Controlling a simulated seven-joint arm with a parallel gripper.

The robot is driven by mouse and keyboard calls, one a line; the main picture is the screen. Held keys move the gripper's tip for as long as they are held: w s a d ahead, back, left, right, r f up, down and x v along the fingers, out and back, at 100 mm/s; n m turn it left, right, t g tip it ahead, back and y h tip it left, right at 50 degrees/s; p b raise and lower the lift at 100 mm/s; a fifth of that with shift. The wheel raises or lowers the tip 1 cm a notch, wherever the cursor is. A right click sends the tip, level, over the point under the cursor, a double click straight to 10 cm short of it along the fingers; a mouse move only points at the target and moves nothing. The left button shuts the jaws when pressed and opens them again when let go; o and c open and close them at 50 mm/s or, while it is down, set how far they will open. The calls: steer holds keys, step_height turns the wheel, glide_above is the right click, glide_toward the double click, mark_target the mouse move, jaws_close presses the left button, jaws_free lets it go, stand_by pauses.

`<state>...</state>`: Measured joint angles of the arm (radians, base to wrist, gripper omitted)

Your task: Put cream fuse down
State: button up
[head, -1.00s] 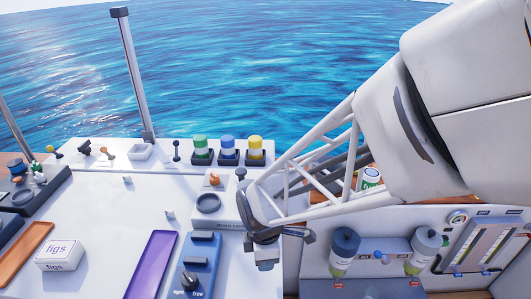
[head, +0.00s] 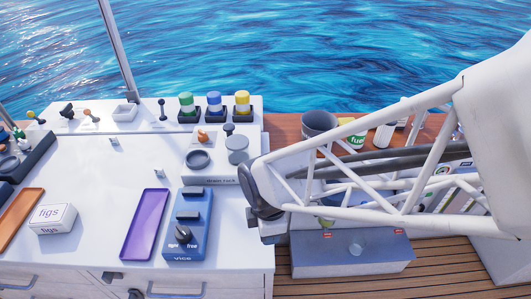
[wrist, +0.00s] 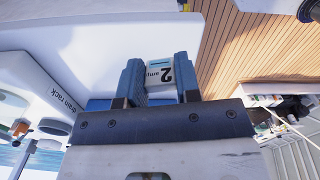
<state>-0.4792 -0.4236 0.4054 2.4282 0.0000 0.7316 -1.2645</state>
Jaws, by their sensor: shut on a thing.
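My gripper (wrist: 160,78) is shut on the cream fuse (wrist: 160,72), which shows in the wrist view between the two blue finger pads. The fuse has a pale label with a large 2 and "amp". In the head view the end of my arm is over the right edge of the white bench (head: 85,175). The fuse cannot be made out there, and my fingers are not clear. Whether the fuse touches anything below is not clear.
A blue vice (head: 187,225), a purple tray (head: 146,223), a figs box (head: 53,218) and an orange tray (head: 20,218) are on the bench. The drain rack (head: 220,181) is behind the vice. A grey box (head: 350,255) stands on the wooden deck at right.

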steer(key=shift+w+a, duration=0.1)
stand_by(0.7)
steer(key=w+a+r+n, duration=0.3)
steer(key=w+a+r, duration=0.2)
steer(key=w+a, duration=0.6)
step_height(320, 180, up, 3)
steer(key=n, duration=0.4)
glide_above(53, 206)
steer(key=shift+s+r, duration=0.1)
steer(key=shift+f, duration=1.95)
